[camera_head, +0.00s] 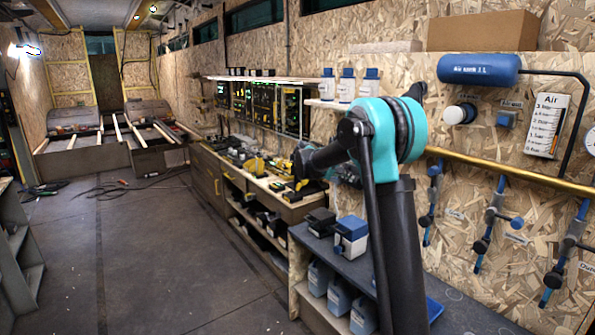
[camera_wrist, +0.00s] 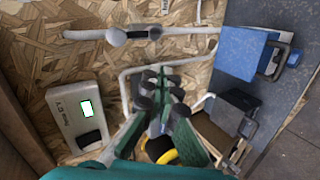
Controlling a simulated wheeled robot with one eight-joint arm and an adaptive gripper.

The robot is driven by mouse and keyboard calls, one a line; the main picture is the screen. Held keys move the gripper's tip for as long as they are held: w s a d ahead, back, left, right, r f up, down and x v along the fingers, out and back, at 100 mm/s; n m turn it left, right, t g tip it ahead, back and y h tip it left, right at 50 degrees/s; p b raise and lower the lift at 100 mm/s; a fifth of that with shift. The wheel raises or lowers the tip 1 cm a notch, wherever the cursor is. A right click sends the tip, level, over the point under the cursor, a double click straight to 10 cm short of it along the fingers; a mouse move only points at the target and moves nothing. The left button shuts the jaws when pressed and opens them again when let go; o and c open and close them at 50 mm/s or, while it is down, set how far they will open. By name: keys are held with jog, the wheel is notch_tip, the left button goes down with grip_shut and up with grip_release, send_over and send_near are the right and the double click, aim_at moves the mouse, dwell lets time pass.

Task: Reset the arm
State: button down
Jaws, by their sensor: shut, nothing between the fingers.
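My arm rises on the right of the head view, with a teal joint (camera_head: 400,128) and dark links. Its forearm reaches left toward the workbench and the wall. In the head view the gripper end is small and dark, and its fingers cannot be made out. In the wrist view my gripper (camera_wrist: 164,92) shows green fingers with dark pads. They are shut with nothing between them, in front of a chipboard panel.
A blue-topped box (camera_head: 350,236) stands on the grey shelf at my arm's left; a blue box also shows in the wrist view (camera_wrist: 246,52). A blue air tank (camera_head: 478,69) and a brass pipe (camera_head: 520,172) are on the right wall. Open floor (camera_head: 140,260) lies left.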

jog(key=s+d+f+m+g+y, duration=0.1)
jog(key=s+f+y, duration=0.15)
jog(key=s, duration=0.55)
jog(key=s+d+f+m+y, duration=0.15)
jog(key=s+f, duration=0.25)
jog(key=s, duration=0.4)
jog(key=s+d+f+g+y, duration=0.1)
jog(key=s+d+f, duration=0.15)
jog(key=s, duration=0.65)
jog(key=s+a+f+y, duration=0.1)
jog(key=s+a+f, duration=0.1)
jog(key=s+f, duration=0.2)
jog(key=s+a+f+m+y, duration=0.1)
jog(key=s+f, duration=0.3)
jog(key=s, duration=0.6)
jog(key=s+a+f+m+y, duration=0.1)
jog(key=s+a+f+y, duration=0.1)
jog(key=s+f, duration=0.2)
jog(key=s, duration=0.3)
jog(key=shift+s+a+y, duration=0.4)
jog(key=shift+d+r, duration=0.1)
